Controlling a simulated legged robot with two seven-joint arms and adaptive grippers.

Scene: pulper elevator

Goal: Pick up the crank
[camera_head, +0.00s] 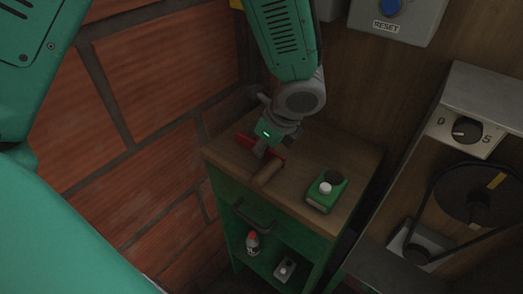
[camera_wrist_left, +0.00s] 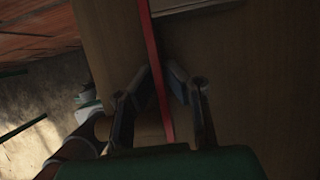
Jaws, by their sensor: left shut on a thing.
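The crank (camera_head: 268,173) has a red bar and a wooden handle. It is at the left part of the wooden top of a green cabinet, by the brick wall. My left gripper (camera_head: 264,150) comes down from above and is shut on the crank's red bar. In the left wrist view the red bar (camera_wrist_left: 155,60) runs between the two fingers of my left gripper (camera_wrist_left: 160,78). The gripper hides part of the bar, and I cannot tell if the crank is clear of the top. My right gripper is not in view.
A green box with a white button (camera_head: 325,190) stands on the cabinet top (camera_head: 312,150) to the right. A bottle (camera_head: 253,243) and a small grey box (camera_head: 285,269) are on the shelf below. A belt-and-pulley machine (camera_head: 475,190) is at right, a reset box (camera_head: 398,18) above.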

